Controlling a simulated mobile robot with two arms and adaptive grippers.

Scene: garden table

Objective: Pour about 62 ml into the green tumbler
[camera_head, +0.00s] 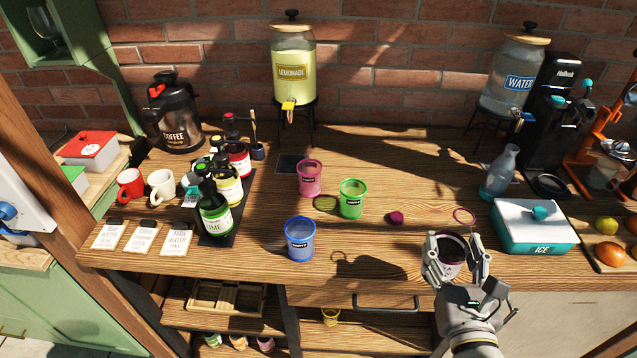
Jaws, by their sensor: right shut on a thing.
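The green tumbler (352,199) stands upright near the middle of the table, with a dark label on its front. I cannot tell its fill level. My right gripper (458,258) is at the table's front edge, to the right of and nearer than the green tumbler. It is shut on a cup (449,262) with a dark inside, held roughly upright; the fingers hide part of its sides. I cannot tell what is in it. My left gripper is not in view.
A pink tumbler (310,178) and a blue tumbler (300,239) stand close to the green one. A small magenta piece (396,217) and a pink ring (464,216) lie to its right. Syrup bottles (215,215) stand left; an ice box (533,227) stands right.

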